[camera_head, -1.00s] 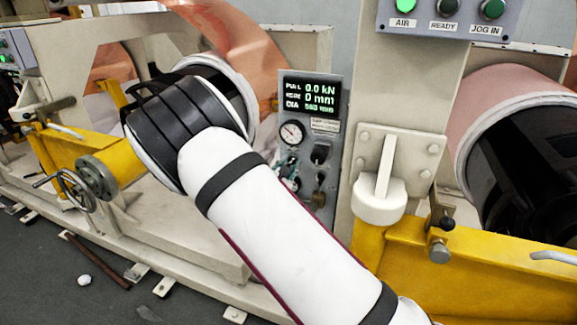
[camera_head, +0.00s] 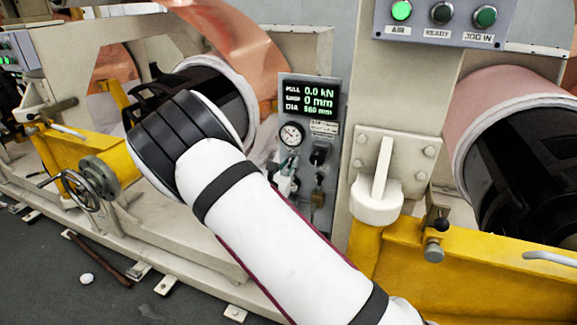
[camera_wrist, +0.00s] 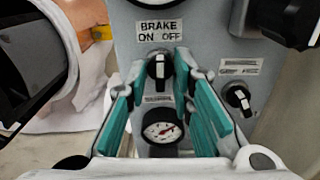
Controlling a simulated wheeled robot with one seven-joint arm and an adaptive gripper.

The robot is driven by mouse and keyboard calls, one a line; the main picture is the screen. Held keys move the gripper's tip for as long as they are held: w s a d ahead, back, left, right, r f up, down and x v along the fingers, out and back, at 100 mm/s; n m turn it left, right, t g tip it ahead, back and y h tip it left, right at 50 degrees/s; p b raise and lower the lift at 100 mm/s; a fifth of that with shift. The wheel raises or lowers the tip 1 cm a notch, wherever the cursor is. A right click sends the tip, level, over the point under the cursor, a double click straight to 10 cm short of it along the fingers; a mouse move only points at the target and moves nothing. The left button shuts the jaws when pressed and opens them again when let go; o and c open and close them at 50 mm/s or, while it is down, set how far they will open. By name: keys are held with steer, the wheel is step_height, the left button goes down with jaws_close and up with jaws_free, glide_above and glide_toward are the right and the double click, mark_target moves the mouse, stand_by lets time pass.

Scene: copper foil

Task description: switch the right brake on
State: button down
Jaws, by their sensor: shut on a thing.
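The brake knob (camera_wrist: 160,70) is black with a white pointer and sits under a "BRAKE ON OFF" label (camera_wrist: 161,32) in the wrist view. Its pointer looks about upright; I cannot tell its exact setting. My gripper (camera_wrist: 160,61), with teal finger pads, is shut on the knob, one finger on each side. In the head view my gripper (camera_head: 285,181) is at the lower left of the grey control panel (camera_head: 331,92), below a gauge. There the arm and fingers hide the knob.
A gauge (camera_wrist: 162,130) sits below the knob, and another knob (camera_wrist: 240,98) is to its right. A copper roll (camera_head: 505,95) stands at the right. A handwheel (camera_head: 82,190) and yellow frame are at the left.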

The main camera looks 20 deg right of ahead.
steer(key=n+p, duration=0.1)
steer(key=n, duration=0.5)
steer(key=shift+n, duration=0.3)
stand_by(0.4)
steer(key=c, duration=1.7)
jaws_free()
steer(key=v, duration=1.2)
steer(key=shift+s, duration=0.1)
